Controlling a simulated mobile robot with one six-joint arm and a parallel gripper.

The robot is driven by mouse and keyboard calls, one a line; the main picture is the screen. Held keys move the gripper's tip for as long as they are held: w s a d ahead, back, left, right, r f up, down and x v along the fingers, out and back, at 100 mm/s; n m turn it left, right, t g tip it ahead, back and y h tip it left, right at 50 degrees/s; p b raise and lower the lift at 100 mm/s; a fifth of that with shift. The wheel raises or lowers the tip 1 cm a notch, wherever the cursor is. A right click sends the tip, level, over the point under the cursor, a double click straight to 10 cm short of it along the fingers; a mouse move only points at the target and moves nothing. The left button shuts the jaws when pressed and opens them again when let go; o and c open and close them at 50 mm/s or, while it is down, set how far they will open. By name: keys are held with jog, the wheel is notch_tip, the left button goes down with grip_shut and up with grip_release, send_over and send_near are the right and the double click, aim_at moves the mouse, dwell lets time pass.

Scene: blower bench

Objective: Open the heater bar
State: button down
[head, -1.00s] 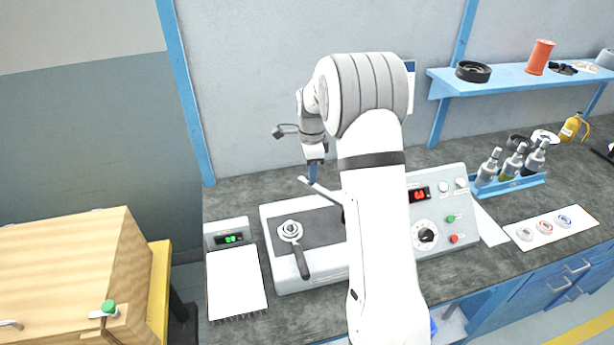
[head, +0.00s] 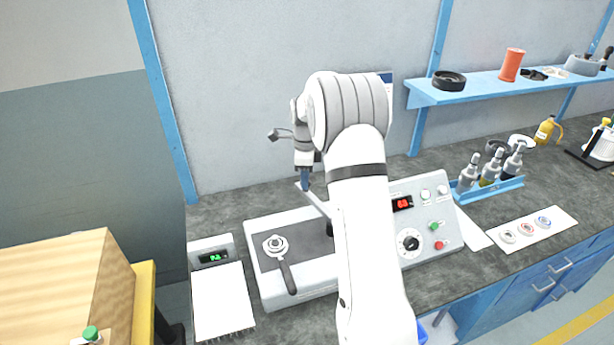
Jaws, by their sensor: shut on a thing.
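The heater bar (head: 317,202) looks like a slim light-grey bar. It slants up to the left above the dark plate of the blower bench unit (head: 277,298). Its lower right end is hidden behind my arm. My gripper (head: 305,183), with dark blue fingers, points down and is shut on the upper left part of the bar. The exact contact is small and partly hidden. The bar stands tilted, with its left end clear of the plate.
A black-handled lever (head: 286,275) sits on the unit's left. The control panel (head: 425,215) is right of my arm. A bottle rack (head: 490,188) and shelf (head: 470,88) are further right.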

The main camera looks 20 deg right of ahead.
jog(key=c, duration=1)
grip_release()
jog(key=shift+c, duration=0.2)
jog(key=shift+r+b, duration=0.55)
jog(key=shift+r, duration=3.35)
